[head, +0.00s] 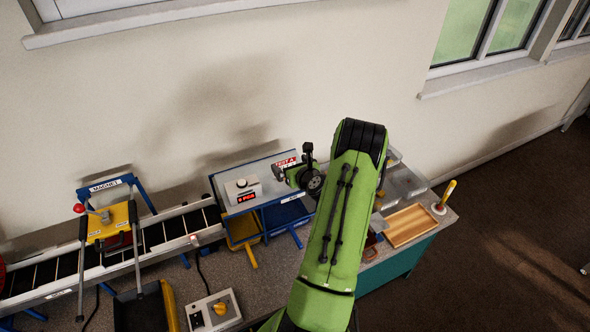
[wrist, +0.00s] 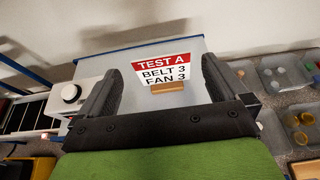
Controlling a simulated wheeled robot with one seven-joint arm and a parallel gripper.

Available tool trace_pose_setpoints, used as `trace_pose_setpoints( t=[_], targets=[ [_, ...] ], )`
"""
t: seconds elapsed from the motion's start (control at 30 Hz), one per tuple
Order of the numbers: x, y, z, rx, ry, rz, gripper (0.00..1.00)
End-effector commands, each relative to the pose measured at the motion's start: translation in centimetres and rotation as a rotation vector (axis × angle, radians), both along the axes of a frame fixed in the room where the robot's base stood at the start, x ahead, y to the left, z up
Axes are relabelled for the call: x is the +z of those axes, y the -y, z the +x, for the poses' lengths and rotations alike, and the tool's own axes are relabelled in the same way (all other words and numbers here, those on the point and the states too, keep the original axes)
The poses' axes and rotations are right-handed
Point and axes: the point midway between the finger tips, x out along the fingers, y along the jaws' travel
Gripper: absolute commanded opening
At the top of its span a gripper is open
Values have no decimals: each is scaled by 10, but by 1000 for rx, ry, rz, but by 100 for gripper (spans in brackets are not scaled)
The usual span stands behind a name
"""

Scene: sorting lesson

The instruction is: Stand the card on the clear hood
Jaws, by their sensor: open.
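The card (wrist: 163,70) is white with a red band reading TEST A, BELT 3, FAN 3. It stands upright on a small wooden foot (wrist: 168,87), and it also shows in the head view (head: 285,162). The foot appears to rest on the pale top of the clear hood (wrist: 135,62), which has a blue edge; the hood also shows in the head view (head: 262,169). My gripper (wrist: 160,66) is open, one finger on each side of the card in the picture, with visible gaps. In the head view my gripper (head: 289,178) is low over the hood's right part.
A white control box (head: 243,190) with a red display is at the hood's front left. A conveyor belt (head: 170,231) and a magnet stand (head: 108,222) are further left. Clear tubs (wrist: 286,72) and a wooden tray (head: 408,225) are at right. The wall is close behind.

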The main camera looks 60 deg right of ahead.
Motion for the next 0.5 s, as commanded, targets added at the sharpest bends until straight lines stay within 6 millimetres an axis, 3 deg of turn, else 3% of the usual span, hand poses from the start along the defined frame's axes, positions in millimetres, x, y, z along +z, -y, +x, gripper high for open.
trace_pose_setpoints(
  t=[0.1,0.27,0.43,0.5],
  targets=[
    [7,-11,-21,-4,-1,1,100],
    [14,-19,-33,-1,0,0,100],
    [18,-23,-30,17,-8,-11,100],
    [30,-38,-14,105,-54,-76,100]
  ],
)
